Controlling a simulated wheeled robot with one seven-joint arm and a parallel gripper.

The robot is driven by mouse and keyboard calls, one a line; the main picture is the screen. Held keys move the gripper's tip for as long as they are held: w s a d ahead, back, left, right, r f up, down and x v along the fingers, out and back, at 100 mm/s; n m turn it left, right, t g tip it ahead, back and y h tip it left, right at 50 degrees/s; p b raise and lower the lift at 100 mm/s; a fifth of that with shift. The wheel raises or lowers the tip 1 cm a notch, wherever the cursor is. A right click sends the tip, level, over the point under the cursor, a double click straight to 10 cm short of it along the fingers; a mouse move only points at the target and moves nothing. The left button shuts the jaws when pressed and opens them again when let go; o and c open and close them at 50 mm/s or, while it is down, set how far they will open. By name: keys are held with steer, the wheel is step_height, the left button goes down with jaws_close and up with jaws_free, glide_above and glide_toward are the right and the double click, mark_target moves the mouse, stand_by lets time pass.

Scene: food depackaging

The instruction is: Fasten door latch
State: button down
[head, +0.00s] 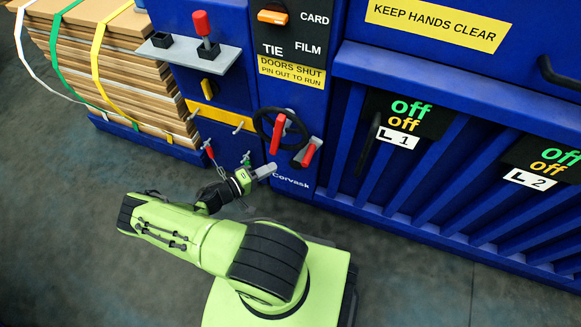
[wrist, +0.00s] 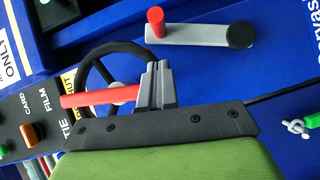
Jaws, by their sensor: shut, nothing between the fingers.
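The grey lever with a red grip (head: 308,155) sits on the blue machine front, right of a black handwheel (head: 264,123) with a red handle (head: 277,135). I cannot tell for certain which is the door latch. In the wrist view the grey lever (wrist: 200,34) lies across the picture, its red knob (wrist: 156,22) at the left end and a black round end at the right. My gripper (head: 272,168) is shut and empty, below the handwheel in the head view. In the wrist view its fingertips (wrist: 156,68) cover part of the wheel and red handle (wrist: 92,96); contact is unclear.
A grey shelf with a red-topped plunger (head: 204,30) juts out at upper left. Strapped cardboard (head: 110,70) is stacked at far left. A red-topped pin (head: 209,151) hangs beside the panel. Ribbed doors (head: 440,150) with black handles fill the right. The grey floor in front is open.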

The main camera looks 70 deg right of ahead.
steer(key=s+d+f, duration=0.1)
steer(key=s+d, duration=0.2)
steer(key=s, duration=0.3)
steer(key=shift+s+d+b, duration=0.25)
steer(key=shift+d+b, duration=0.1)
